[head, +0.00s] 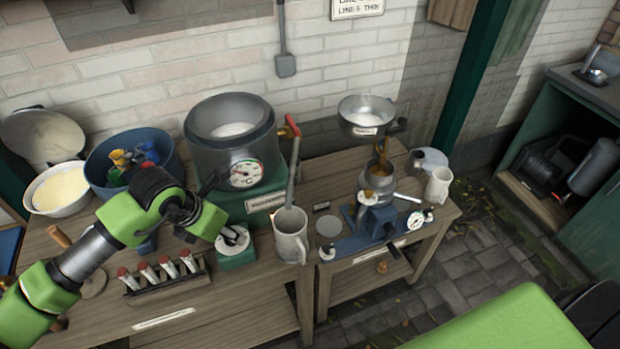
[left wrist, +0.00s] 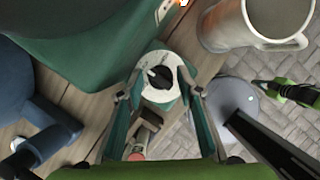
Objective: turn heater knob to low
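The heater (head: 238,203) is a green base under a grey pot with a round temperature gauge. Its knob (head: 232,240) sits on a white dial plate on a green box at the heater's front. In the left wrist view the heater knob (left wrist: 158,79) is dark on the white dial, with marks too small to read. My left gripper (left wrist: 161,83) is open, with one finger on each side of the knob and a gap between them. In the head view my left arm reaches in from the left and the wrist partly covers the dial. My right gripper does not show clearly.
A grey jug (head: 290,236) stands just right of the knob. A rack of red-capped tubes (head: 160,280) lies in front of it on the left. A blue bowl (head: 100,165) stands behind my arm.

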